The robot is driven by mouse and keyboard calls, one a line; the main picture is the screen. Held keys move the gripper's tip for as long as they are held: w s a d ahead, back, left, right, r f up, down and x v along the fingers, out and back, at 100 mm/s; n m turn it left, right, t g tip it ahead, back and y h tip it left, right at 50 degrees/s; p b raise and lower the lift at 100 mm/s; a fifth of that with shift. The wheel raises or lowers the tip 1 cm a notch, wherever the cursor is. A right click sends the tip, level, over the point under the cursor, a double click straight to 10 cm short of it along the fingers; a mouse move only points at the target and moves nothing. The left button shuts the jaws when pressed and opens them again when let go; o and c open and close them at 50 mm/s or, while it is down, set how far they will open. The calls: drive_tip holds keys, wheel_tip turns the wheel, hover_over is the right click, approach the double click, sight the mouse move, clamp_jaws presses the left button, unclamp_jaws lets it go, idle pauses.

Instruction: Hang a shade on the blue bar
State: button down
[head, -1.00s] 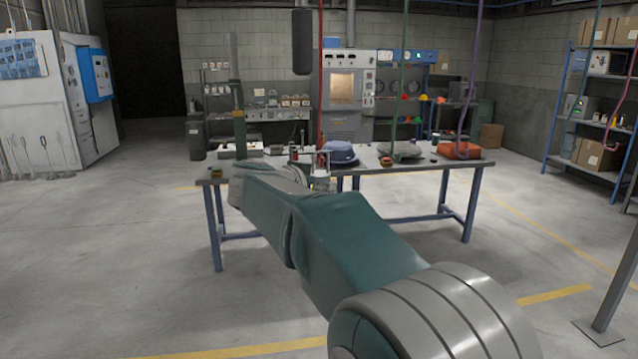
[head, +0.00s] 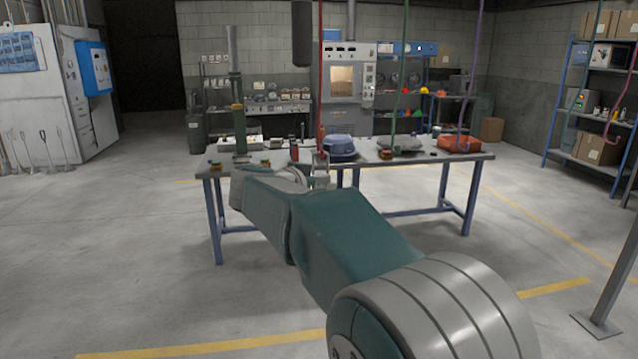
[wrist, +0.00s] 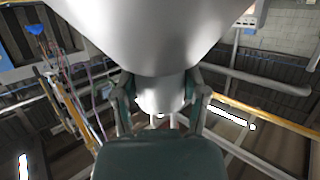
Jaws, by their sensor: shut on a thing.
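In the wrist view my gripper (wrist: 162,98) is shut on the narrow neck of a pale grey metal shade (wrist: 150,35). The shade's wide body fills the top middle of that view, with a finger on each side of the neck. In the head view my gripper (head: 320,172) is small and partly hidden behind my arm, in front of the table; the held shade is not clear there. A small blue thing (wrist: 35,28) shows at the upper left of the wrist view; I cannot tell whether it is part of the blue bar. No blue bar is clear in the head view.
A table (head: 440,160) stands ahead, bearing a blue rounded item (head: 338,147), a grey item (head: 400,144) and an orange item (head: 460,143). Open floor (head: 130,240) lies left.

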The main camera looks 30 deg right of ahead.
drive_tip(key=shift+f, duration=0.1)
drive_tip(key=shift+c, duration=0.3)
unclamp_jaws()
drive_tip(key=shift+a, duration=0.1)
drive_tip(key=v, duration=1.2)
